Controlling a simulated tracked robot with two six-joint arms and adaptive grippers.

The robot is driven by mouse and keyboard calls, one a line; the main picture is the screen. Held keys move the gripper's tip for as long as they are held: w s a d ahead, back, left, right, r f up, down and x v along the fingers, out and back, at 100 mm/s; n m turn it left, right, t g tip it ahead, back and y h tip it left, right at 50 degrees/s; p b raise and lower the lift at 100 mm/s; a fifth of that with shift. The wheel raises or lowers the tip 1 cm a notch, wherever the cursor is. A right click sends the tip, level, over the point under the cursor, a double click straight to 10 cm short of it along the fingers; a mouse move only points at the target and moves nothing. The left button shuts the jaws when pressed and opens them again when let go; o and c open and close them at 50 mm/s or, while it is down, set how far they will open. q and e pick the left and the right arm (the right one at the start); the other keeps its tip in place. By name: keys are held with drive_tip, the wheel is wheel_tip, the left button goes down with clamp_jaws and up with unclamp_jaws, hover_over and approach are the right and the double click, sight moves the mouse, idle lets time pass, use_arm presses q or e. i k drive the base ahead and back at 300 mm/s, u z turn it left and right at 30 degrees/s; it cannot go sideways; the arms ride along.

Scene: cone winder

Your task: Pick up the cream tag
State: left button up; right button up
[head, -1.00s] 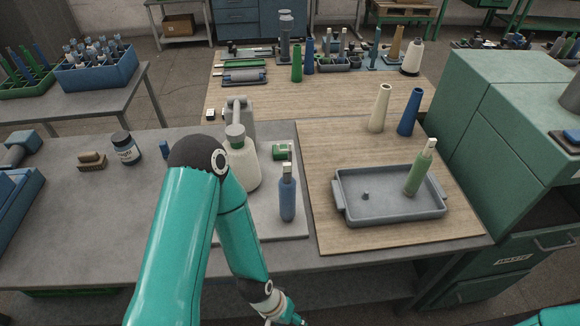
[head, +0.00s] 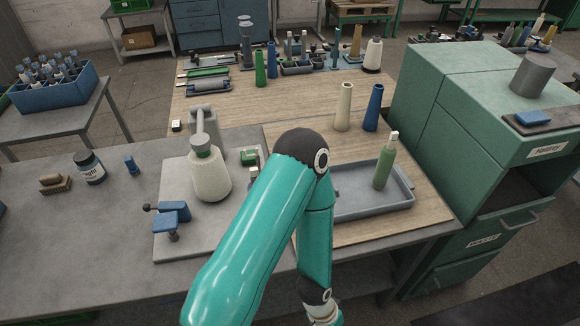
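I cannot pick out a cream tag for certain. A small pale piece (head: 394,134) sits on top of the green bottle (head: 385,165), and I cannot tell whether it is the tag. That bottle stands in the grey-blue tray (head: 350,211) on the wooden board. A cream cone (head: 343,108) stands behind the tray beside a blue cone (head: 373,108). My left arm crosses the bench front, covering the tray's left part. Its wrist reaches the bottom edge, and the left gripper is below the picture. My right gripper is not in view.
A green cabinet (head: 462,170) borders the right side. The grey bench (head: 70,245) is mostly clear at front left.

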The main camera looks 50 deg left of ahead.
sight(254, 172)
drive_tip(key=u, duration=0.05)
drive_tip(key=k, duration=1.55)
drive_tip(key=u, duration=0.45)
drive_tip(key=i, duration=1)
drive_tip(key=z, duration=0.1)
